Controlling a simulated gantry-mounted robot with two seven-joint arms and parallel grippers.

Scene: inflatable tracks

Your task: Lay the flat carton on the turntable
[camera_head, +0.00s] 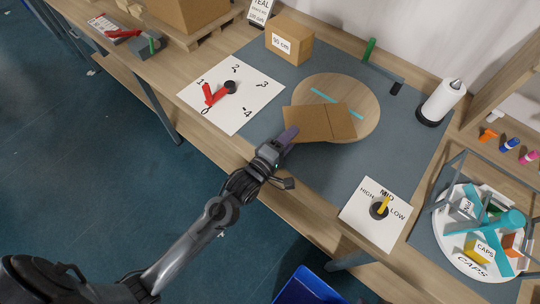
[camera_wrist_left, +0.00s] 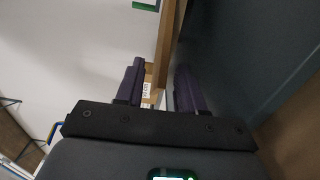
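The flat brown carton (camera_head: 320,123), with a crease across it, lies over the front-left part of the round wooden turntable (camera_head: 360,95). Its left end reaches past the turntable's rim. A light-blue strip (camera_head: 345,106) marks the turntable's top. My left gripper (camera_head: 288,135) is at the carton's left end, with a purple finger overlapping its edge. In the left wrist view, the two purple fingers (camera_wrist_left: 160,85) stand apart, with a thin brown edge showing in the gap. I cannot tell whether they touch the carton. My right gripper is not in view.
A 50 cm box (camera_head: 289,41) stands behind the turntable. A numbered dial card (camera_head: 240,112) is to the left and a MID/HIGH/LOW card (camera_head: 362,222) is in front at right. A paper roll (camera_head: 442,100) and a caps tray (camera_head: 455,255) stand at right.

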